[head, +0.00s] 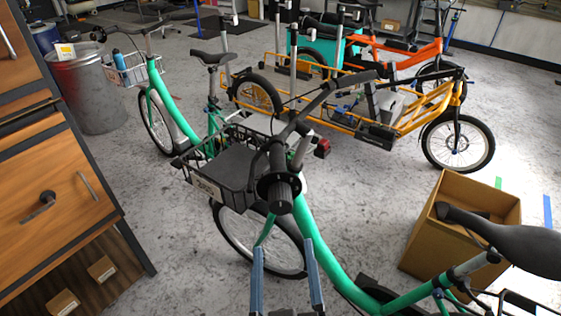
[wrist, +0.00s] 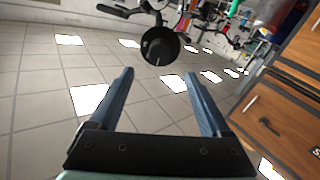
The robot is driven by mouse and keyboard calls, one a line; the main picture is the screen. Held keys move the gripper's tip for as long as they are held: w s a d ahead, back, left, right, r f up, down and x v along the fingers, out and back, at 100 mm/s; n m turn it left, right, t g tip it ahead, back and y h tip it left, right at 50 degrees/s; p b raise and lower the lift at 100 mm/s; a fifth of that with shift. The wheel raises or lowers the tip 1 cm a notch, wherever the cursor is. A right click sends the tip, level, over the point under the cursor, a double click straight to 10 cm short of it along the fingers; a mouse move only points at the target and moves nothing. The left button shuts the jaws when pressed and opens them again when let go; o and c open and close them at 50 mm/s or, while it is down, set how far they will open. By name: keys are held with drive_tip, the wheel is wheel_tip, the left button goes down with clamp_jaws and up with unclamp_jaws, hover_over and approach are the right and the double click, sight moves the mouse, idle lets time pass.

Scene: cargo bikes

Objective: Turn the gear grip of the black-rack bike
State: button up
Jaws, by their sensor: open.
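The near green bike (head: 320,260) has a black front rack (head: 220,165) with a dark box in it. Its black gear grip (head: 280,190) is at the near end of the handlebar, its round end facing me. In the wrist view the gear grip (wrist: 160,46) shows as a dark disc just beyond and between the fingertips. My gripper (head: 283,244) is open and empty, its two blue fingers pointing at the grip from below in the head view. The fingers (wrist: 158,74) appear apart from the grip, with a gap in front of them.
A wooden drawer cabinet (head: 55,185) stands at the left. A cardboard box (head: 455,245) is on the floor at the right. Behind are another green bike (head: 157,120), a yellow cargo bike (head: 410,115) and an orange one (head: 405,55). A metal bin (head: 90,95) stands back left.

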sight(281, 209)
drive_tip(key=w, duration=0.4)
drive_tip(key=w+p, duration=0.1)
drive_tip(key=w, duration=0.3)
drive_tip(key=w+p, duration=0.1)
drive_tip(key=w, duration=0.3)
drive_tip(key=shift+w+a, duration=0.2)
drive_tip(key=shift+a, duration=0.1)
clamp_jaws()
